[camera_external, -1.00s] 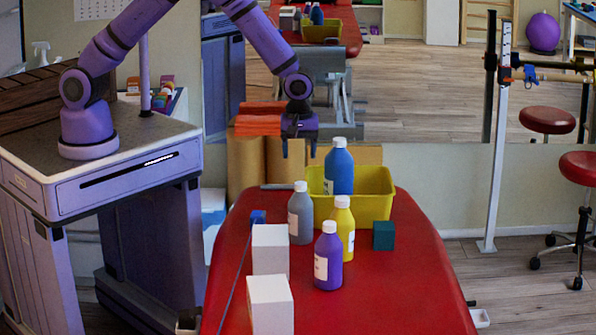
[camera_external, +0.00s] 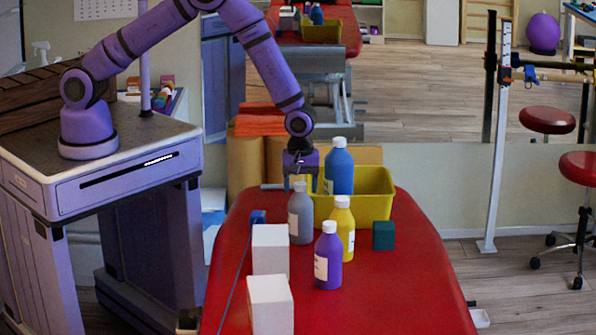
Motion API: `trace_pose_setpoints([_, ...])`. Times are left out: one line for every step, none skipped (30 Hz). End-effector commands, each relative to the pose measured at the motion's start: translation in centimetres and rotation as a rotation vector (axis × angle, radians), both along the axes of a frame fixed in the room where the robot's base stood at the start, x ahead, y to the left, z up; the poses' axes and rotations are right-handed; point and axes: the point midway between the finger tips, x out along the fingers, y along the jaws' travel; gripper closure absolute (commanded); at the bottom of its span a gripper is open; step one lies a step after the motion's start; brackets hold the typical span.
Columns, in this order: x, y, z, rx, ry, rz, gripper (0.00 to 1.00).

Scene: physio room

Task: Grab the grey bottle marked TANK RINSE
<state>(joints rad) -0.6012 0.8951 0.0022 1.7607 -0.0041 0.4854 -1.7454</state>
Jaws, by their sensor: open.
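The grey bottle (camera_external: 301,215) stands upright on the red padded table, in front of the left end of the yellow bin. It has a white cap and a pale label whose words are too small to read. My gripper (camera_external: 301,187) points down at the top of the grey bottle, with its fingers open around or just behind the cap. I cannot tell whether they touch it. The bottle's body is in plain view below the fingers.
A blue bottle (camera_external: 339,171) stands by the yellow bin (camera_external: 374,208). Yellow (camera_external: 343,225) and purple (camera_external: 328,258) bottles stand to the right. White boxes (camera_external: 270,250) (camera_external: 270,305) stand in front, a teal cube (camera_external: 383,236) at right. The red table (camera_external: 400,290) is clear at front right.

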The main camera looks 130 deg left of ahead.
Motion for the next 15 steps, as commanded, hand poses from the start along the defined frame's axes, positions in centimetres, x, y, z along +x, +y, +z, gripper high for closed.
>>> trace_pose_setpoints([0.01,-0.01,0.02,0.0,0.0,0.0,0.37])
trace_pose_setpoints([0.01,-0.01,0.02,0.0,0.0,0.0,0.37])
trace_pose_setpoints([0.01,-0.02,0.02,0.0,0.0,0.0,0.44])
trace_pose_setpoints([0.01,-0.02,0.03,0.0,0.0,0.0,0.51])
trace_pose_setpoints([0.01,-0.02,0.03,0.0,0.0,0.0,0.58])
trace_pose_setpoints([0.01,-0.02,0.03,0.0,0.0,-0.001,0.67])
trace_pose_setpoints([0.01,-0.02,0.03,0.0,0.0,0.0,0.74])
trace_pose_setpoints([0.01,-0.02,0.03,0.0,0.0,-0.001,0.81])
trace_pose_setpoints([0.01,-0.02,0.03,0.0,0.0,-0.001,0.9])
trace_pose_setpoints([0.01,-0.02,0.03,0.0,0.0,-0.001,0.97])
trace_pose_setpoints([0.0,-0.03,0.03,0.0,0.0,-0.001,1.0])
trace_pose_setpoints([0.0,-0.03,0.03,0.0,0.0,-0.001,1.0])
trace_pose_setpoints([0.0,-0.03,0.03,0.0,0.0,-0.001,1.0])
trace_pose_setpoints([0.0,-0.03,0.03,0.0,0.0,-0.001,1.0])
trace_pose_setpoints([0.04,-0.01,0.09,0.001,-0.001,-0.001,1.0])
